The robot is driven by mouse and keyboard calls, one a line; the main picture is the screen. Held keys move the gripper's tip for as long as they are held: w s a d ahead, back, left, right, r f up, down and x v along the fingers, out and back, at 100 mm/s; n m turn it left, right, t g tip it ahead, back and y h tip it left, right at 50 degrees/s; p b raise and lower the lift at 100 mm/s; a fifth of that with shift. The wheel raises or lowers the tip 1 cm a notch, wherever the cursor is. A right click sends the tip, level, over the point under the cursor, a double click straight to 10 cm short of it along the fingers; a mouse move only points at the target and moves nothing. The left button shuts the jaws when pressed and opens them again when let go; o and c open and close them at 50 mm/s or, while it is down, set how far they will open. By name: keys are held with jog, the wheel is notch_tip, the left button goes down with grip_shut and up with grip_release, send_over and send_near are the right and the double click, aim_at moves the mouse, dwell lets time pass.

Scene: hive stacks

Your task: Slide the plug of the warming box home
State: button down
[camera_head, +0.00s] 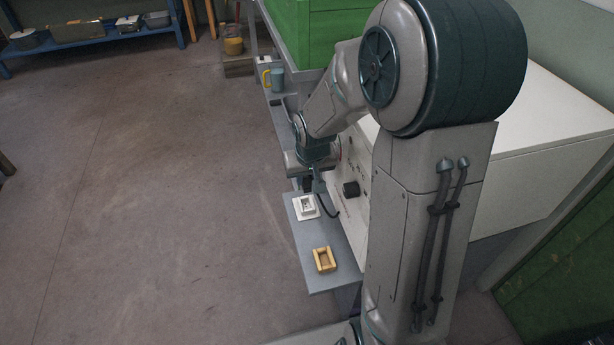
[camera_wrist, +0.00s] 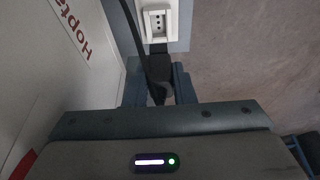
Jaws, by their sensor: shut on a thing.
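The warming box is the large white cabinet (camera_head: 352,180) beside my arm; its white side with red lettering also shows in the wrist view (camera_wrist: 62,75). A white socket (camera_head: 305,207) sits on a narrow grey shelf (camera_head: 336,275) along it. In the wrist view, the socket (camera_wrist: 159,20) shows dark holes in its recess. My gripper (camera_wrist: 158,88) is shut on the black plug (camera_wrist: 159,68), whose front end points at the socket's near edge. The socket's holes are still visible, and I cannot tell whether the plug touches the socket. In the head view my arm mostly hides the plug.
A black cable (camera_wrist: 134,38) runs from the plug past the socket's left side. A yellow wooden frame (camera_head: 324,260) lies on the shelf's near end. A dark knob (camera_head: 351,189) sticks out of the box front. Open floor (camera_head: 160,200) lies left of the shelf.

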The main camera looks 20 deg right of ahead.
aim_at(308, 186)
jog(key=shift+f+b, duration=1.8)
jog(key=shift+f, duration=0.65)
jog(key=shift+f+b, duration=1)
jog(key=shift+f, duration=0.35)
dwell(0.9)
jog(key=c, duration=1.1)
grip_release()
jog(key=shift+c, duration=0.2)
jog(key=p+v, duration=0.6)
jog(key=v, duration=0.8)
jog(key=shift+f, duration=0.1)
